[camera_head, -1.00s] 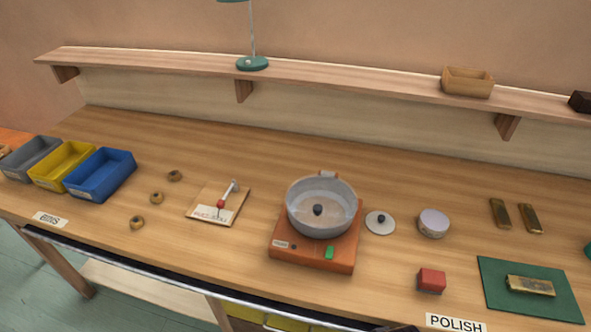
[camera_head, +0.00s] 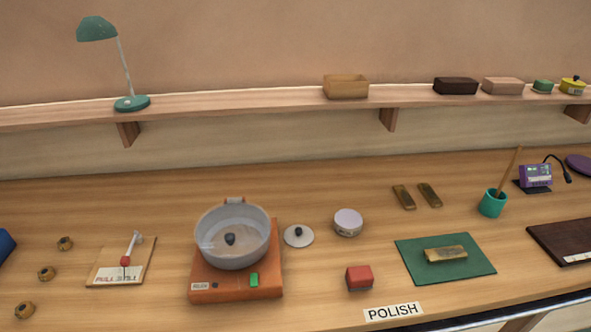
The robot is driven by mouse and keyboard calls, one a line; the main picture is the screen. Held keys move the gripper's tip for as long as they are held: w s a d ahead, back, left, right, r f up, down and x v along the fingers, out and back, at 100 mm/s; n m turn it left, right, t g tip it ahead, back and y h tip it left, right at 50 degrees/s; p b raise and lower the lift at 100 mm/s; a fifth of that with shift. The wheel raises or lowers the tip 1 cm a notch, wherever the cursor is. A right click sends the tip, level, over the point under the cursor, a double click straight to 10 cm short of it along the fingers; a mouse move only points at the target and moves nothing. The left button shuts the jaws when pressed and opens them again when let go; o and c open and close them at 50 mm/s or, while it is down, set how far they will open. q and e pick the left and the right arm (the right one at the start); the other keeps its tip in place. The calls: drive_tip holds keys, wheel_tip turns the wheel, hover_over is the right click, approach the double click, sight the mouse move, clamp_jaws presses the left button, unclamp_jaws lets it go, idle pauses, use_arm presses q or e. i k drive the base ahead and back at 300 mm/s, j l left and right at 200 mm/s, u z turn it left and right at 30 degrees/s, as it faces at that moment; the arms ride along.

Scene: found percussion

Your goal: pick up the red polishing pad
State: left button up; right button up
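The red polishing pad (camera_head: 359,277) is a small block with a red top and a darker lower part. It sits on the bench just above the POLISH label (camera_head: 393,311), left of the green mat (camera_head: 413,271). Nothing covers it. Neither of my grippers shows in the head view.
An orange hot plate (camera_head: 207,283) with a grey pot (camera_head: 232,236) stands left of the pad. A round tin (camera_head: 348,222) and a lid (camera_head: 298,236) lie behind it. A brass bar (camera_head: 445,254) rests on the mat. Bench around the pad is clear.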

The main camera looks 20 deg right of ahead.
sight(360, 278)
drive_tip(key=z, duration=1.15)
